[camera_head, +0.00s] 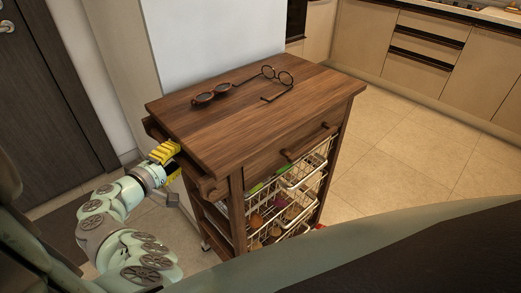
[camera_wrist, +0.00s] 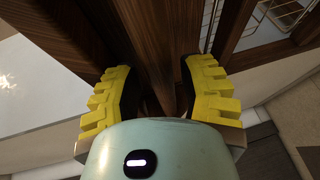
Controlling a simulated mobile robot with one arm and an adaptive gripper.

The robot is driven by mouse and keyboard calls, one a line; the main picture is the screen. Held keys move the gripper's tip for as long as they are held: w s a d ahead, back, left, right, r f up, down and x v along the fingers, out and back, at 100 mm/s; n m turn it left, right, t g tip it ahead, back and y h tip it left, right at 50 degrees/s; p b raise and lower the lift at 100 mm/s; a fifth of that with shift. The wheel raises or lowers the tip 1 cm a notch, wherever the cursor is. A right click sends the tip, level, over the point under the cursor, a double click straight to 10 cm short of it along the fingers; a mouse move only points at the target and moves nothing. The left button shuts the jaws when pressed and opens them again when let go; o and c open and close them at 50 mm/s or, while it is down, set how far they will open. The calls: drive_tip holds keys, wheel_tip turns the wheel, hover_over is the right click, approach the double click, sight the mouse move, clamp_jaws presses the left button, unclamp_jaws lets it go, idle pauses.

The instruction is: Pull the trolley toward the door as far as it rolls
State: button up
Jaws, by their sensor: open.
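The trolley (camera_head: 240,128) is a dark wooden cart with a flat top, a drawer with a bar handle, and wire baskets below. It stands in the middle of the head view. The door (camera_head: 42,105) is dark and stands at the far left. My gripper (camera_head: 168,161), with yellow fingers, is at the trolley's left end by a wooden side rail. In the wrist view my gripper (camera_wrist: 160,95) is open, its fingers on either side of a dark wooden bar (camera_wrist: 168,65). I cannot tell whether the fingers touch the bar.
Sunglasses (camera_head: 211,93) and round eyeglasses (camera_head: 283,77) lie on the trolley's top. A white wall (camera_head: 215,35) stands behind it. Kitchen cabinets (camera_head: 420,50) line the back right. A dark mat (camera_head: 55,235) lies by the door. The tiled floor (camera_head: 400,150) is clear on the right.

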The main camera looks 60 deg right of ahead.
drive_tip(key=shift+x, duration=0.8)
drive_tip(key=shift+o, duration=0.2)
drive_tip(key=shift+s, duration=0.1)
drive_tip(key=shift+a, duration=0.1)
clamp_jaws()
